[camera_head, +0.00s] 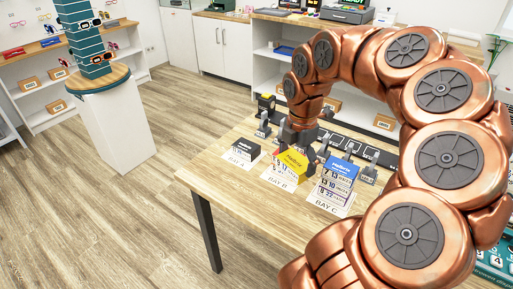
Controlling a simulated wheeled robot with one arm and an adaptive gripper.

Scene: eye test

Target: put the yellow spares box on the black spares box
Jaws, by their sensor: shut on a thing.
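The yellow spares box (292,160) is at the bay marked BAY B on the wooden table, with number labels on its front. My gripper (302,146) is at its back, shut on it, with its fingertips partly hidden. I cannot tell whether the box is raised or touching what is under it. The black spares box (242,149) sits to its left at the bay marked BAY A, with a white label on its front. My gripper is to the right of the black box and apart from it.
A blue-topped stack (339,174) stands close on the right at BAY C. Small dark stands (263,125) line the table (225,180) behind the boxes. My copper arm covers the right side. A white pedestal (112,125) stands at the left.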

